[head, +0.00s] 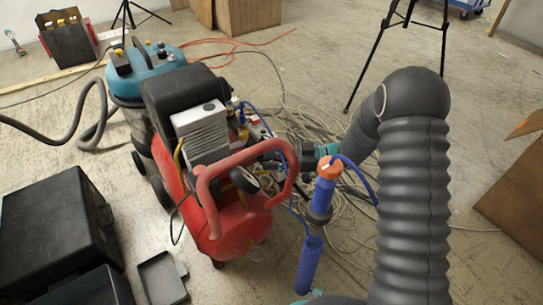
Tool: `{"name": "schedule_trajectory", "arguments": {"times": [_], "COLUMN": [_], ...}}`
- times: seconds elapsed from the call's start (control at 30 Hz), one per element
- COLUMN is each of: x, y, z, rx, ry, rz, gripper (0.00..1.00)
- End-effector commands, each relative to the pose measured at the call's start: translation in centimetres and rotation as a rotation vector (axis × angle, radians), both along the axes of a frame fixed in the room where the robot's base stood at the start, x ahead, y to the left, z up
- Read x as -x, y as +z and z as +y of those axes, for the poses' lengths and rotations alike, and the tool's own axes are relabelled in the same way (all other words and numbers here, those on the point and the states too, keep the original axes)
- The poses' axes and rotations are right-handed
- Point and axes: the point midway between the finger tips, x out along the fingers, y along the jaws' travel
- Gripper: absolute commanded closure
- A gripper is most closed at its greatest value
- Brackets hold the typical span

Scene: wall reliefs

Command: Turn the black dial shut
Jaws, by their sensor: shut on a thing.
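I cannot make out a black dial that is clearly the task's own. A small round dark part (244,180) shows behind the red handle of the compressor, and I cannot tell whether it turns. My arm shows as a thick dark grey ribbed link at the right, bending at the top and running down and left. Its far end is near a small teal and dark part beside the red handle.
A red air compressor (229,238) stands at the centre, with a teal vacuum (150,80) behind it. Black cases (55,225) lie at the left. Loose cables (300,125) tangle on the floor. A black tripod (385,40) stands behind my arm. Floor at the far right is clearer.

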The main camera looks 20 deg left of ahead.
Motion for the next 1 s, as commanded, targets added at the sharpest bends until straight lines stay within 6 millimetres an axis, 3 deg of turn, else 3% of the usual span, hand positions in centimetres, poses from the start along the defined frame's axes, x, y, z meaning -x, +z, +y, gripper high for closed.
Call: {"name": "schedule_trajectory", "arguments": {"times": [0.6, 1.0], "x": [0.9, 1.1], "y": [0.4, 0.3], "z": [-0.9, -1.3], "rx": [0.001, -0.001], "ry": [0.547, 0.725], "rz": [0.000, -0.001], "gripper": [0.95, 0.95]}}
